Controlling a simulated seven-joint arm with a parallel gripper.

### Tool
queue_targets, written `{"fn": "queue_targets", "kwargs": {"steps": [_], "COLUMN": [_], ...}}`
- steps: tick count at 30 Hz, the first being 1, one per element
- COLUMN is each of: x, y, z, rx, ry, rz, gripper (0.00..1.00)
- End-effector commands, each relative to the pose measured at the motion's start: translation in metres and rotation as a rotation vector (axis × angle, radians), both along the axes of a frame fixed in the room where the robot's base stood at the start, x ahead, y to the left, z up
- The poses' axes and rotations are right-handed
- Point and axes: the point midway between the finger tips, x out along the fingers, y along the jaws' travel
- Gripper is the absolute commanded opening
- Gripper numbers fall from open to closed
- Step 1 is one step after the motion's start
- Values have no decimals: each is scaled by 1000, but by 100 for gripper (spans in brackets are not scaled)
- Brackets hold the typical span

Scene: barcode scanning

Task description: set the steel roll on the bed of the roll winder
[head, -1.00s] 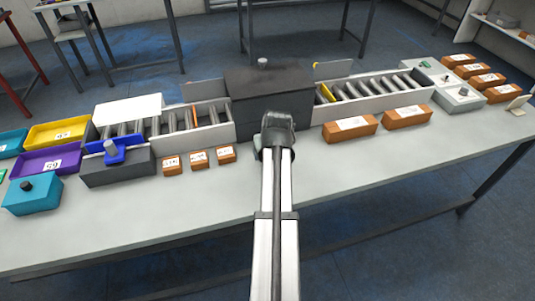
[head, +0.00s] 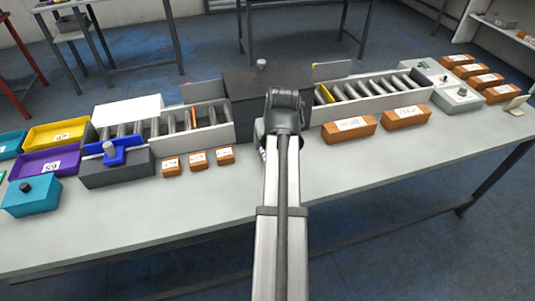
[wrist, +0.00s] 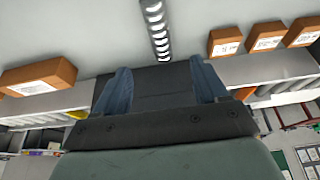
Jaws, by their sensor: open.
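A short grey cylinder (head: 109,148), which looks like the steel roll, sits tilted in a blue bracket (head: 126,156) on a dark grey box (head: 118,173) at the left of the table. The box with its bracket may be the roll winder; I cannot tell for certain. My gripper is open and empty in the wrist view (wrist: 160,68), with its two blue-grey fingers apart. In the head view it is mostly hidden behind my wrist, in front of the large dark box and well to the right of the cylinder.
The large dark box (head: 242,95) stands mid-table between two roller conveyors (head: 198,126) (head: 375,88). Brown cartons (head: 198,160) (head: 350,127) line the front. Purple (head: 50,162) and yellow (head: 58,133) trays and a teal box (head: 30,198) stand left. The table's front strip is clear.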

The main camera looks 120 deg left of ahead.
Motion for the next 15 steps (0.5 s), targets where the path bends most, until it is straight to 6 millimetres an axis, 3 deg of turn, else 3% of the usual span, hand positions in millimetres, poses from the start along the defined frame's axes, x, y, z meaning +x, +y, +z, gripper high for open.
{"fn": "queue_targets", "kwargs": {"steps": [7, 12, 15], "x": [0, 6, 5], "y": [0, 1, 2], "z": [0, 14, 10], "rx": [0, 0, -1], "ry": [0, 0, -1], "rz": [0, -1, 0], "gripper": [72, 72, 72]}}
